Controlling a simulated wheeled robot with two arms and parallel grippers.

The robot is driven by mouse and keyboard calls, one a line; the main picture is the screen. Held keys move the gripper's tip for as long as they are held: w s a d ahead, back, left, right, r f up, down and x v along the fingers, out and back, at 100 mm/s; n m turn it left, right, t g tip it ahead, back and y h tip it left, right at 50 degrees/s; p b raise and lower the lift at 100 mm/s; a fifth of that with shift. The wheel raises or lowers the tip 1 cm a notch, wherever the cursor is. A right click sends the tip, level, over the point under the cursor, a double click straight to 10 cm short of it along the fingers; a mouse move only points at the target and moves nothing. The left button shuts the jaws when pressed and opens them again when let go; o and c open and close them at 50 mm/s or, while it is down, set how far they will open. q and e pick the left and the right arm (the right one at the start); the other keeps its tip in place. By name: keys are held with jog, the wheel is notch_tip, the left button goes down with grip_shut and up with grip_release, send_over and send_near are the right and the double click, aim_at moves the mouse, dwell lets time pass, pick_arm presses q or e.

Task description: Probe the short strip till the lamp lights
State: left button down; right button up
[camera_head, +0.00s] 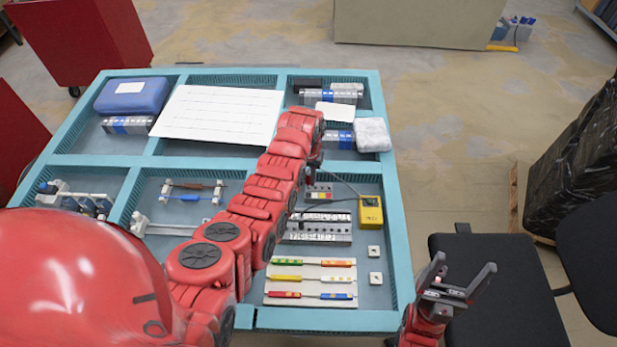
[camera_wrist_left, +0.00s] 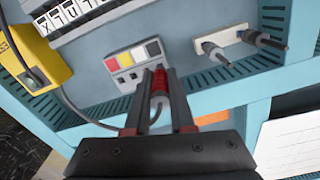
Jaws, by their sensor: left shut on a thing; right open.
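The short strip (camera_head: 320,190) is a small grey block with red, yellow and white squares; it also shows in the left wrist view (camera_wrist_left: 134,62). My left gripper (camera_head: 311,178) is at its far edge, shut on a red probe (camera_wrist_left: 160,84) between the fingers. The probe points at the strip's edge; I cannot tell if its tip touches. A yellow tester box (camera_head: 371,212) with a cable lies right of the strip, partly visible in the left wrist view (camera_wrist_left: 40,62). I cannot make out a lit lamp. My right gripper (camera_head: 458,283) is open and empty, off the table's right side.
Longer labelled strips (camera_head: 318,238) and a white board with coloured bars (camera_head: 310,283) lie nearer in the same compartment. Teal dividers (camera_head: 340,167) edge it. A white sheet (camera_head: 218,113) and a blue case (camera_head: 132,95) lie at the back. A black chair (camera_head: 490,270) stands right.

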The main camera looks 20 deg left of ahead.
pick_arm(q)
jog(key=shift+f+b, duration=0.45)
jog(key=shift+f, duration=0.25)
jog(key=c, duration=0.7)
grip_release()
